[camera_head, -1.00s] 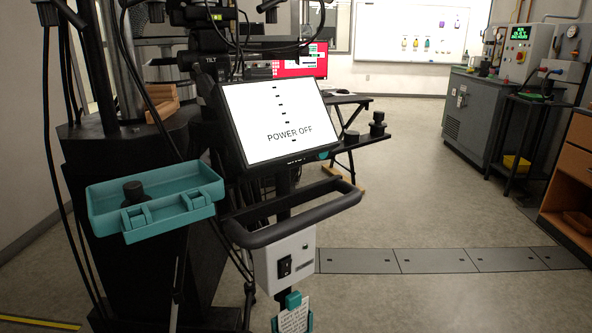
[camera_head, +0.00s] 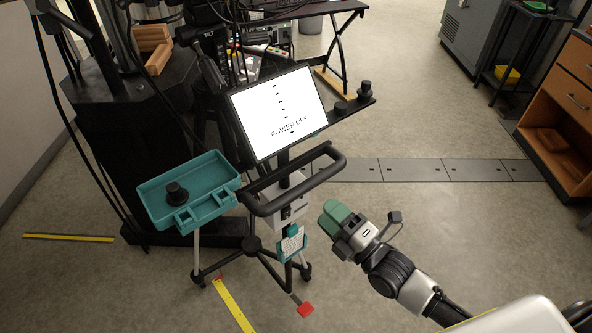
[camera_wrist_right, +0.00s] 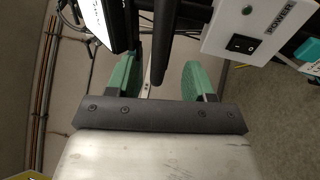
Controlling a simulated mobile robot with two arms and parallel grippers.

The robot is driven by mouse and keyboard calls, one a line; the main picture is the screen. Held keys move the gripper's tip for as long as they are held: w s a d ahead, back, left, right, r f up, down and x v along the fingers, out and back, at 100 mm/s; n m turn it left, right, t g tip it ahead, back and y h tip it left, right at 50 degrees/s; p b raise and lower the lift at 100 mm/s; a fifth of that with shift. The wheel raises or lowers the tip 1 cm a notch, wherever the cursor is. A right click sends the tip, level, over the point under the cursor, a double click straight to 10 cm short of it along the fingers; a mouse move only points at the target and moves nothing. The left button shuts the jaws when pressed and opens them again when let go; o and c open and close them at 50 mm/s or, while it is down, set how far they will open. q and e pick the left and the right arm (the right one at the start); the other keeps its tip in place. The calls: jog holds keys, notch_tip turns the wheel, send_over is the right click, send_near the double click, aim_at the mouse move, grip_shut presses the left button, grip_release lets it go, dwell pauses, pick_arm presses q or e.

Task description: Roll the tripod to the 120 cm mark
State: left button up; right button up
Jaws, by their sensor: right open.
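The tripod is a wheeled stand with a dark hub (camera_head: 252,245) and spread legs low on the floor. It carries a tilted screen (camera_head: 275,112) reading POWER OFF, a black looped handle (camera_head: 333,165) and a white switch box (camera_head: 287,208). My right gripper (camera_head: 333,212), with green fingers, is just right of the box and below the handle. In the right wrist view it is open (camera_wrist_right: 160,75), with a dark bar (camera_wrist_right: 160,45) running between the fingers. Whether they touch it is unclear. A yellow measuring strip (camera_head: 234,306) lies under the tripod; its marks are unreadable. My left gripper is out of view.
A teal tray (camera_head: 190,190) with a black knob is at the screen's left. A red-ended piece (camera_head: 305,309) is low by the tripod's front. Black machinery (camera_head: 95,180) stands close behind left. Grey floor plates (camera_head: 410,170) cross the right, where the floor is mostly clear.

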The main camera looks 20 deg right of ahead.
jog(key=p+x, duration=0.1)
jog(key=x, duration=0.9)
jog(key=shift+w, duration=0.2)
grip_shut()
